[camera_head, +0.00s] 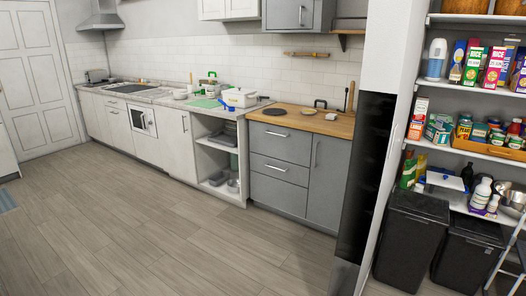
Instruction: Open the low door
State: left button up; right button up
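Several low cabinet doors show along the counter, and I cannot tell which one the task means. A grey low door (328,184) with a vertical handle is shut at the right end of the counter, beside grey drawers (280,155). A white low door (180,143) is shut left of the open shelf unit. Further left, more white low fronts (117,124) are shut, next to a built-in appliance (143,120). Neither of my grippers is in view.
Wood floor (130,230) is clear before the counter. An open shelf unit (197,168) holds containers. A tall dark panel (365,178) stands right of the grey door. Black bins (410,240) stand under stocked shelves at right. A white room door (35,80) is at far left.

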aim_at(330, 161)
jog(key=i, duration=0.7)
jog(key=i+j+z, duration=0.15)
jog(key=i, duration=1.2)
jog(key=z, duration=0.05)
